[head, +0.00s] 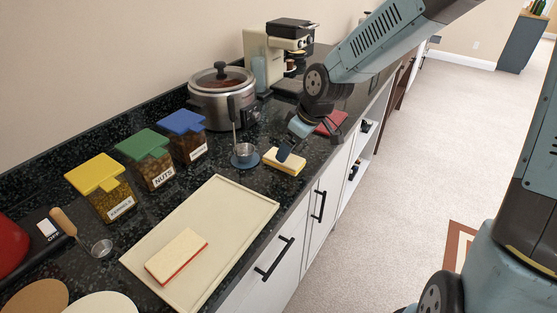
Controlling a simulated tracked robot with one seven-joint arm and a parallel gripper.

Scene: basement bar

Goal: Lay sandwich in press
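A sandwich (177,257) of pale bread with a red layer along its lower edge lies flat on a cream tray (236,205).
Yellow-, green- and blue-lidded jars (155,168) line the wall. A metal pot (221,98), a coffee machine (268,55) and a blue holder with an upright utensil (244,155) stand behind.

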